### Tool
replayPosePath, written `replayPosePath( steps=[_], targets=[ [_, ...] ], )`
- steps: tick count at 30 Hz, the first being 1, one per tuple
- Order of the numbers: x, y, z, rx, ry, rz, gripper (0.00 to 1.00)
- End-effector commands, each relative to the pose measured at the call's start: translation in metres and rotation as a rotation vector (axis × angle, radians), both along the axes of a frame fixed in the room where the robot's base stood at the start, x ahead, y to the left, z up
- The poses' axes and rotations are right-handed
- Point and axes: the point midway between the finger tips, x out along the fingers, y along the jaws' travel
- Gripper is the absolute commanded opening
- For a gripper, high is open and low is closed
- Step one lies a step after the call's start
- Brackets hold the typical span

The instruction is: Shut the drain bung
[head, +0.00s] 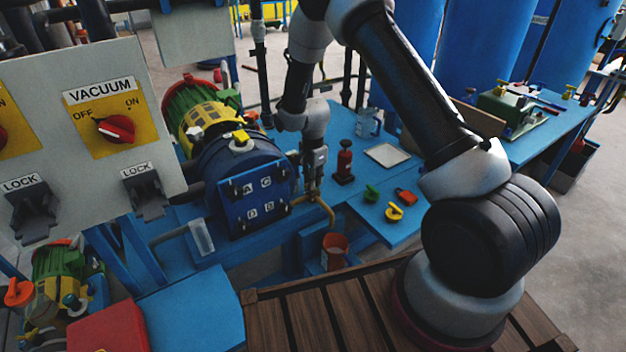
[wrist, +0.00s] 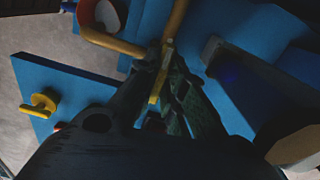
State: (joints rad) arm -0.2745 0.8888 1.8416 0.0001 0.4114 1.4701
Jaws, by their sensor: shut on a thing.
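The blue autoclave vessel (head: 245,185), with lettered plates on its front, lies on the blue bench. A tan drain pipe (head: 328,211) comes out low at its right side and bends down; the pipe also shows in the wrist view (wrist: 112,42). My gripper (head: 313,192) points down beside the vessel's right front, at this pipe. In the wrist view my gripper (wrist: 163,72) is shut on a narrow yellow handle (wrist: 155,97) by the pipe, which looks like the drain bung's. The fingers hide much of the bung, so I cannot tell how far it is turned.
An orange-brown bucket (head: 335,251) stands below the pipe. A dark red bottle (head: 344,163), a white tray (head: 387,155) and small green, red and yellow (head: 394,212) knobs are on the bench to the right. A control panel (head: 75,130) stands at left.

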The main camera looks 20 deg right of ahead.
Motion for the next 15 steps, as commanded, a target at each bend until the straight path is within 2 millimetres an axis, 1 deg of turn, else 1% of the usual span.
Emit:
replayPosePath(
  steps=[6,15],
  targets=[
    [0.0012,0.0,0.0007,0.001,-0.003,-0.059,0.0],
    [0.0012,0.0,0.0008,0.001,-0.003,-0.078,0.0]
  ],
)
